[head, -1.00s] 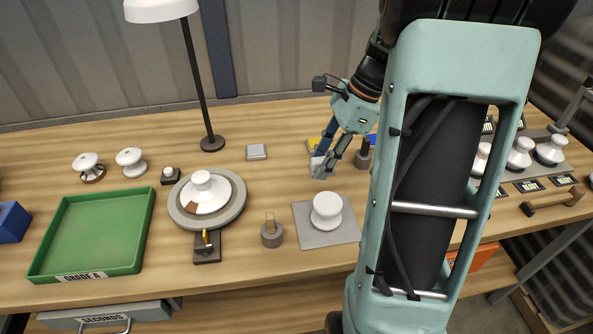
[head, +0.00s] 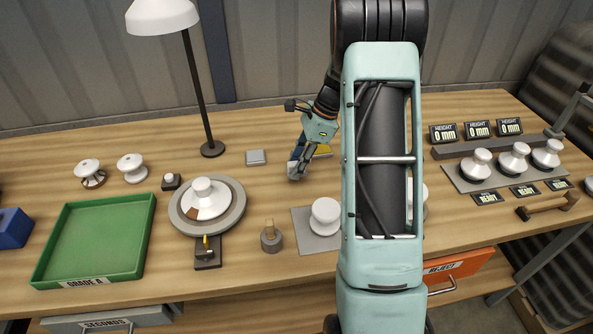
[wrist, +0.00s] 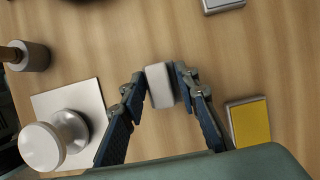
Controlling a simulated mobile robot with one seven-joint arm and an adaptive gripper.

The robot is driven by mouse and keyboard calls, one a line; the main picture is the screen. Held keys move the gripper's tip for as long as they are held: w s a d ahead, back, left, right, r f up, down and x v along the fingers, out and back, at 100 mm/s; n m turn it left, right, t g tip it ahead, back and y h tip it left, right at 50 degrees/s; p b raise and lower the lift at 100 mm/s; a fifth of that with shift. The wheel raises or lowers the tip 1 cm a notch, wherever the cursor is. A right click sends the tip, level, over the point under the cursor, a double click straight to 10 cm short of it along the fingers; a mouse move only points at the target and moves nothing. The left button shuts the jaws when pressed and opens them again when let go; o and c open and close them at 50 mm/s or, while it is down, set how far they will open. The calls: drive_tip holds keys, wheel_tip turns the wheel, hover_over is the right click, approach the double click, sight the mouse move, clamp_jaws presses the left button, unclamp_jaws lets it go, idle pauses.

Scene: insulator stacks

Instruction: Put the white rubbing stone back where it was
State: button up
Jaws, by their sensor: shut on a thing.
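The white rubbing stone (wrist: 160,86) is a small pale block between my fingertips in the wrist view. My gripper (wrist: 161,88) is shut on it, one finger at each side. In the head view my gripper (head: 296,172) points down over the bench, behind the grey mat (head: 304,238). The stone is hard to make out from the fingers there. I cannot tell whether it touches the wood. A yellow-topped pad (wrist: 250,122) lies right of the gripper in the wrist view. A grey pad (head: 256,157) lies left of the gripper in the head view.
A white insulator (head: 325,214) stands on the grey mat. A peg holder (head: 271,240), a turntable (head: 238,218) with an insulator, and a green tray (head: 141,239) stand to the left. A lamp (head: 212,149) stands behind. My arm hides part of the bench.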

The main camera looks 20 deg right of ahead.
drive_tip(key=shift+f, duration=1.3)
drive_tip(key=shift+s, duration=0.1)
drive_tip(key=shift+f, duration=0.2)
drive_tip(key=o, duration=1.1)
drive_tip(key=w+v, duration=0.1)
drive_tip(key=v, duration=1.1)
drive_tip(key=shift+s+r, duration=0.2)
drive_tip(key=shift+s, duration=0.25)
